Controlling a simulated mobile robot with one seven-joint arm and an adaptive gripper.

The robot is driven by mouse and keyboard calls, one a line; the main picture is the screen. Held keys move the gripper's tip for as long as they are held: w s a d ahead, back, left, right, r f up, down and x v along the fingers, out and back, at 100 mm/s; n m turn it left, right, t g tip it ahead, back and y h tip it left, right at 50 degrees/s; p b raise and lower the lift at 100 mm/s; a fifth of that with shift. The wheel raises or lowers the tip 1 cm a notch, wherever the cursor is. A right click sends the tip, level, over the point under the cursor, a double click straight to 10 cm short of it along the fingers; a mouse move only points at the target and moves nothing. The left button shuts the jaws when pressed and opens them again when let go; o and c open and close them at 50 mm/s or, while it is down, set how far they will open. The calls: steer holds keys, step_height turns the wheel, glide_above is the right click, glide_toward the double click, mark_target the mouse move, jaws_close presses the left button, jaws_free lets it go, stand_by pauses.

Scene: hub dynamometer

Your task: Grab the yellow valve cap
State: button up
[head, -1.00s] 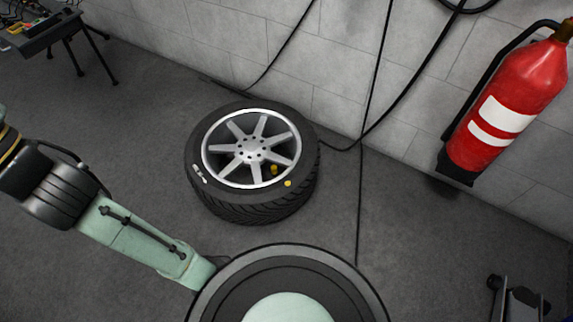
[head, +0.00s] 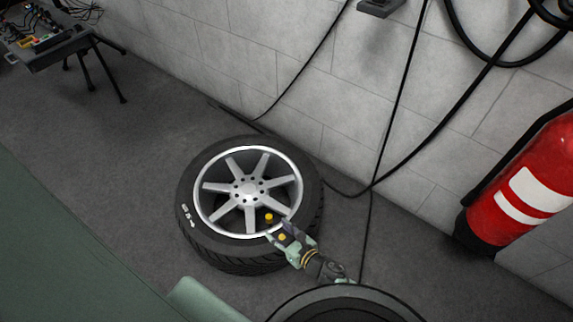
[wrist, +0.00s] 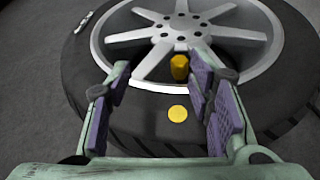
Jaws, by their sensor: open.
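The yellow valve cap (wrist: 179,67) stands at the inner rim of the silver wheel (wrist: 150,40), between two spokes. It also shows in the head view (head: 269,217). A flat yellow dot (wrist: 177,113) marks the black tyre (wrist: 75,65) sidewall just in front of it. My gripper (wrist: 158,82) is open, its purple-padded fingers spread above the tyre. The cap appears ahead of the fingertips, nearer the right finger, with no clear contact. In the head view my gripper (head: 275,236) is over the tyre's lower right edge, close to the cap.
The tyre lies flat on the grey floor beside a block wall (head: 300,90) with hanging black cables. A red fire extinguisher (head: 535,180) is at the right. A tool table (head: 60,48) stands at the back left, with open floor before it.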

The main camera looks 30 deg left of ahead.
mark_target(269, 217)
steer(key=w+d+f, duration=0.1)
steer(key=w+d+n, duration=0.1)
steer(key=shift+w+f+h, duration=0.3)
steer(key=shift+f, duration=0.05)
steer(key=x, duration=0.4)
steer(key=shift+a+f, duration=0.1)
steer(key=shift+a, duration=0.2)
steer(key=x, duration=0.4)
steer(key=shift+s+a+f, duration=0.1)
steer(key=shift+a+f, duration=0.4)
steer(key=shift+a, duration=0.2)
steer(key=shift+c, duration=0.5)
steer(key=c, duration=0.9)
